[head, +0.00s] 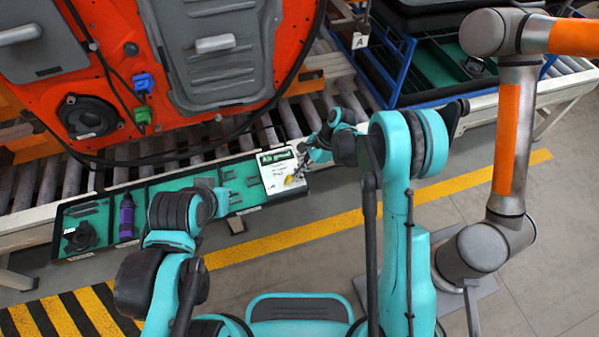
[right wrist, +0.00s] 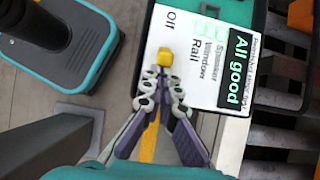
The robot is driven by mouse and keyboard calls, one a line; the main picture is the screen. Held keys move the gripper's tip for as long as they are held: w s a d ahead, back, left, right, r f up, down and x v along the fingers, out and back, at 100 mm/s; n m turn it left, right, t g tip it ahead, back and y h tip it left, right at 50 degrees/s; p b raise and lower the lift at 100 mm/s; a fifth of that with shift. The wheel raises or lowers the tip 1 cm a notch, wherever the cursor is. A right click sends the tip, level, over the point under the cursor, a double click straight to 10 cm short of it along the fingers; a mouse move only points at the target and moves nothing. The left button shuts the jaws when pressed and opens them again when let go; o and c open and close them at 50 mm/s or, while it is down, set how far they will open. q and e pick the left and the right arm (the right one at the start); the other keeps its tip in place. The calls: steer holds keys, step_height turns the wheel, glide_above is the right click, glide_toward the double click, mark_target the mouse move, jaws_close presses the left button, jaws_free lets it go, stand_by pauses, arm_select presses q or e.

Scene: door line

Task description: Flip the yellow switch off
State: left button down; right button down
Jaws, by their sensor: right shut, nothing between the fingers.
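The yellow switch (right wrist: 165,56) is a small yellow knob on the edge of a white panel (right wrist: 205,50). In the head view the switch (head: 287,180) is at the panel's (head: 280,166) lower right part. My right gripper (right wrist: 160,92) is shut and empty, its fingertips just short of the switch or touching it; I cannot tell which. In the head view the right gripper (head: 302,170) reaches in over the panel's right side. My left gripper (head: 217,192) is over the tray, its fingers unclear.
A teal-lined tray (head: 165,188) runs left of the panel and holds a purple bottle (head: 127,216) and dark parts. An orange door (head: 185,60) stands behind on the roller conveyor (head: 215,138). A blue crate (head: 385,85) is at upper right. An orange-grey robot arm (head: 505,140) stands right.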

mark_target(288, 176)
steer(key=shift+r, duration=0.15)
steer(key=shift+s+a+r+t+h+p, duration=0.15)
steer(key=shift+a+r+t+h+p, duration=0.25)
steer(key=shift+h, duration=0.3)
steer(key=shift+s+a+r+h, duration=0.15)
steer(key=shift+a+h, duration=0.3)
steer(key=shift+h, duration=0.35)
steer(key=shift+s+a+r+t+h+p, duration=0.15)
steer(key=shift+a+t+h+p, duration=0.25)
steer(key=shift+h, duration=0.4)
steer(key=h, duration=0.1)
steer(key=a+h, duration=0.1)
steer(key=shift+s+a+r+t+h+b, duration=0.1)
steer(key=shift+s+a+t+h+b, duration=0.1)
steer(key=shift+t+h+b, duration=0.15)
steer(key=shift+d, duration=0.1)
steer(key=shift+r, duration=0.1)
steer(key=shift+r+p, duration=0.55)
steer(key=shift+r, duration=0.15)
